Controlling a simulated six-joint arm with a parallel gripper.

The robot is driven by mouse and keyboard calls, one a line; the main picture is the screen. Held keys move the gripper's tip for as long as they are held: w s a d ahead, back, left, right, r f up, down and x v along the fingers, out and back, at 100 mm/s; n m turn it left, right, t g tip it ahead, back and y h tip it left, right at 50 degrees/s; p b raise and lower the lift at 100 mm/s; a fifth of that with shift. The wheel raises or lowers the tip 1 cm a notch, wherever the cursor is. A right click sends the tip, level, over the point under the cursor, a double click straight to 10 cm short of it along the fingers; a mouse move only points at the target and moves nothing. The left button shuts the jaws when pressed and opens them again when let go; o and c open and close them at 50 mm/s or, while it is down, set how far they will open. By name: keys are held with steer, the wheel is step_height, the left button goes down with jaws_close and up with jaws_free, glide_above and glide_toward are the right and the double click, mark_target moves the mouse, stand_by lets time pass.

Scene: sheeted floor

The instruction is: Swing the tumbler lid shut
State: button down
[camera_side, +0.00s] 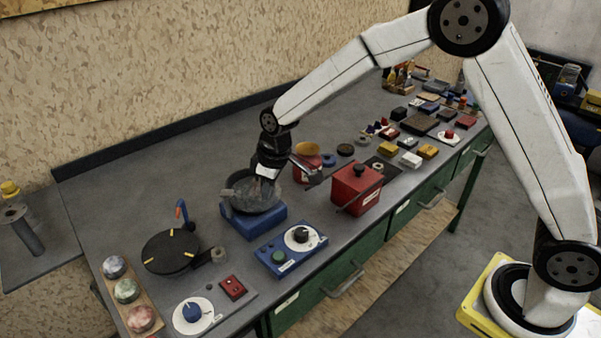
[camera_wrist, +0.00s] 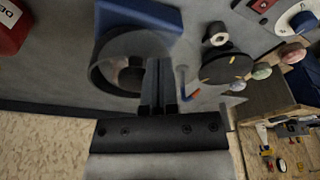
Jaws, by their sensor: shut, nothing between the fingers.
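The tumbler is a dark grey round bowl (camera_side: 240,204) on a blue base (camera_side: 262,222), left of the middle of the bench in the side view. In the wrist view its grey wall (camera_wrist: 98,76) surrounds an opening with a rounded brownish shape inside, and the blue base (camera_wrist: 140,14) shows at the top. My gripper (camera_side: 265,186) points down over the bowl and hides part of it. In the wrist view my gripper (camera_wrist: 160,62) is shut and empty, its fingers overlapping the bowl's right side. I cannot clearly make out the lid or its angle.
A red box (camera_side: 357,188) stands right of the tumbler, and a blue control box (camera_side: 290,248) with a white dial in front. A black disc (camera_side: 170,251) with yellow marks lies left. Many small items crowd the right end. Bare bench lies behind the tumbler.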

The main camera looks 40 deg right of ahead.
steer(key=shift+w+d, duration=0.2)
steer(key=shift+d, duration=0.15)
steer(key=shift+w, duration=0.1)
steer(key=shift+w+d, duration=0.65)
steer(key=shift+d, duration=0.15)
steer(key=shift+w+d, duration=0.1)
steer(key=shift+w, duration=0.05)
steer(key=shift+w+d, duration=0.5)
steer(key=shift+w, duration=0.4)
steer(key=shift+w+d, duration=0.2)
steer(key=shift+w, duration=0.3)
steer(key=shift+w+d, duration=0.15)
steer(key=shift+w, duration=0.3)
